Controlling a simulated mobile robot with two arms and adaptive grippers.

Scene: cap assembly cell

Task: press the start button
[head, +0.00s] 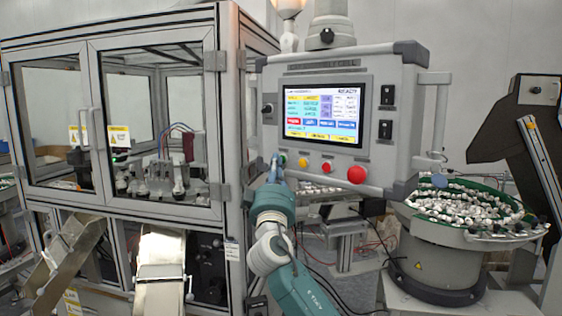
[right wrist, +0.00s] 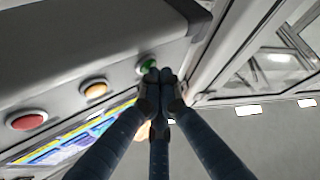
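The control panel (head: 410,120) hangs in the middle of the head view, with a lit screen (head: 322,112) reading READY. Along its lower edge are a green button (head: 283,160), a yellow button (head: 303,162), a small red button (head: 326,167) and a larger red knob (head: 356,174). The green button also shows in the right wrist view (right wrist: 147,65). My right gripper (right wrist: 158,76) is shut and empty, its fingertips beside the green button and partly covering it. Whether they touch it I cannot tell. In the head view the gripper (head: 277,160) is at the panel's lower left corner. My left gripper is not in view.
A glazed machine cabinet (head: 228,150) stands close to the left of the panel, its frame near my right arm. A bowl feeder (head: 440,245) full of small white parts stands at right. Metal chutes (head: 160,265) are at lower left. Cables hang below the panel.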

